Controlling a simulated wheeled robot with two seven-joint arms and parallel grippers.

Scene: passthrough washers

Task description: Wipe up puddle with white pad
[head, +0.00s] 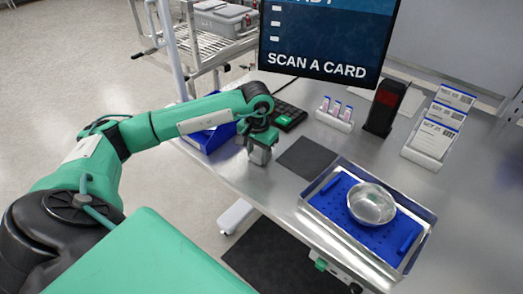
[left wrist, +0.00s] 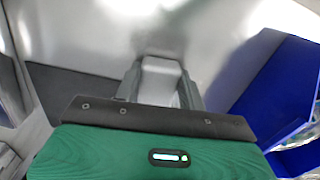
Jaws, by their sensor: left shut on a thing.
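My left gripper (head: 261,148) points down at the steel table (head: 235,170), near its left front edge. It is between the blue bin and the dark grey mat. In the left wrist view, my left gripper (left wrist: 160,90) is shut on a pale block-like thing, which looks like the white pad (left wrist: 160,70). The pad is mostly hidden by the fingers in the head view, and I cannot tell whether it touches the table. I cannot make out the puddle on the shiny steel. My right gripper is not in view.
A blue bin (head: 196,142) stands left of the gripper, with a keyboard (head: 290,116) behind. A dark mat (head: 306,157) lies to the right. Beyond it is a metal tray (head: 420,214) with a steel bowl (head: 371,203). A vial rack (head: 333,120) and card reader (head: 385,107) stand behind.

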